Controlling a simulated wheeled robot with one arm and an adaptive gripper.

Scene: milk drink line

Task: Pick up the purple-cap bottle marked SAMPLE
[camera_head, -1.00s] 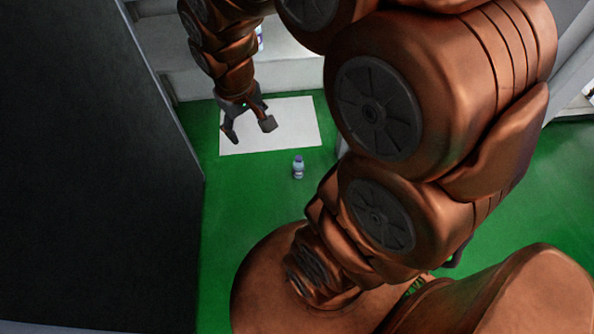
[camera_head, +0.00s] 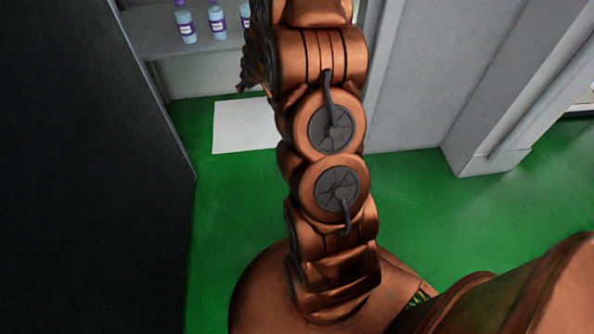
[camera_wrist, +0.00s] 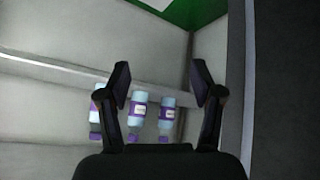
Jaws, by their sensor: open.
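Three pale blue bottles with purple caps and purple-and-white labels stand in a row on a grey ledge (camera_head: 160,48) at the upper left of the head view: the left bottle (camera_head: 186,27), the middle bottle (camera_head: 217,22) and the right bottle (camera_head: 245,17), partly cut off by my arm. The label words are too small to read. The wrist view shows three bottles caps-down, one of them (camera_wrist: 138,108) near the middle, another (camera_wrist: 167,115) to its right. My gripper (camera_wrist: 162,78) is open and empty, its fingers spread in front of the bottles; contact cannot be judged.
A white sheet (camera_head: 240,125) lies on the green floor (camera_head: 420,205) below the ledge. A dark panel (camera_head: 90,170) stands close on the left. A grey wall and post (camera_head: 485,125) stand at the right.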

